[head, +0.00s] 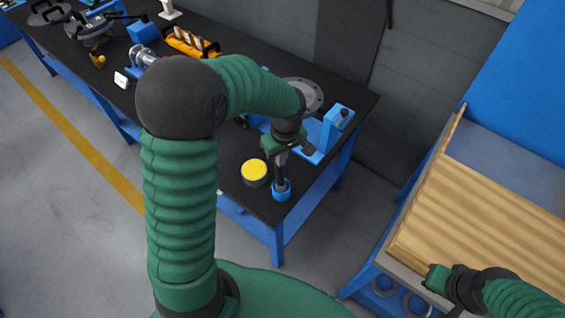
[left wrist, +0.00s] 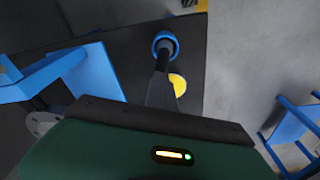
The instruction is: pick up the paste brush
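The paste brush (head: 279,174) appears to be the dark stick standing in a small blue cup (head: 281,190) near the bench's front corner. Its upper part is grey and wider. My left gripper (head: 284,152) is right above it, pointing down, with the grey part reaching up to the gripper. In the left wrist view the brush (left wrist: 161,86) runs from the blue cup (left wrist: 164,39) towards the gripper's dark edge. The fingertips are hidden, so I cannot tell whether they hold it. My right gripper (head: 437,278) is at the lower right, away from the brush; its fingers are unclear.
A round tin with a yellow top (head: 254,171) stands close left of the cup. A blue bracket (head: 335,122) and a grey flanged disc (head: 302,93) are behind the gripper. An orange rack (head: 191,43) is farther back. A corrugated tan panel (head: 490,220) is at the right.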

